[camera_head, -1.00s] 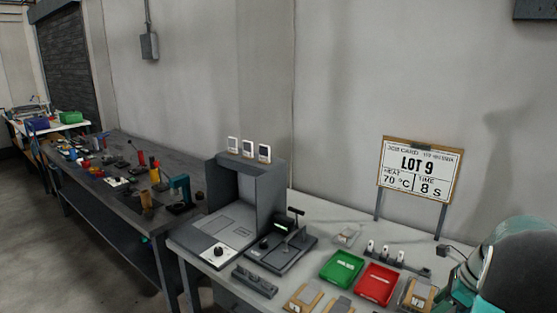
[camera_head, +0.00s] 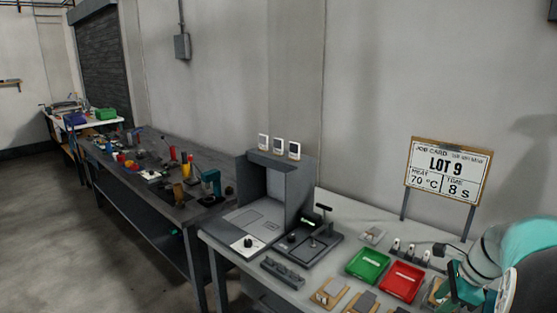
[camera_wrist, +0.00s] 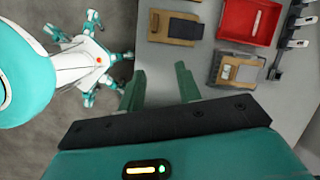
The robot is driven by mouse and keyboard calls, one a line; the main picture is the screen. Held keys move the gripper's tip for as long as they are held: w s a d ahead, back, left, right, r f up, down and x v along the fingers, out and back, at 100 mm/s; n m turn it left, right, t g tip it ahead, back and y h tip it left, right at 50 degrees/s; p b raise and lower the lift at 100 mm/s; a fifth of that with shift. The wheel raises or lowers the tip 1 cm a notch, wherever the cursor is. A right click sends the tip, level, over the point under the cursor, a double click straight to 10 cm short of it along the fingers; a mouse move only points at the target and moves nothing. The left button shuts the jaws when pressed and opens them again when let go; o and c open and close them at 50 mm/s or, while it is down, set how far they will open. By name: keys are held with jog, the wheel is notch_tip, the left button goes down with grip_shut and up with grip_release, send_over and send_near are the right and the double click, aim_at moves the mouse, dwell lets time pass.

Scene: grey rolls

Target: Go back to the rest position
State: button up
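My gripper (camera_wrist: 160,86) shows in the wrist view with its two green fingers apart and nothing between them. It is over the edge of the light workbench (camera_wrist: 160,65), with the grey floor to the left. My own white and teal body and legs show at the left of that view. In the head view my teal and white arm is at the lower right, and the fingers cannot be made out there.
The bench carries a red tray (camera_head: 402,283), a green tray (camera_head: 367,265), a grey box-like station (camera_head: 283,190) and wooden-based fixtures (camera_wrist: 176,27). A job card board (camera_head: 446,172) stands behind. A dark bench (camera_head: 150,225) runs left; open floor (camera_head: 60,230) lies beyond.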

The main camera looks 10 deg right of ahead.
jog(key=a+r+n+h, duration=0.1)
jog(key=a+r+n, duration=0.2)
jog(key=a+n, duration=0.35)
jog(key=a+r+n, duration=0.3)
jog(key=a+r, duration=0.1)
jog(key=a, duration=0.6)
jog(key=s+a+r+n+t+h, duration=0.1)
jog(key=s+a+n+t, duration=0.1)
jog(key=s+a+n, duration=0.9)
jog(key=a+n, duration=0.3)
jog(key=shift+s+a+r+n, duration=0.15)
jog(key=shift+a+r+n, duration=0.1)
jog(key=shift+a+n, duration=0.1)
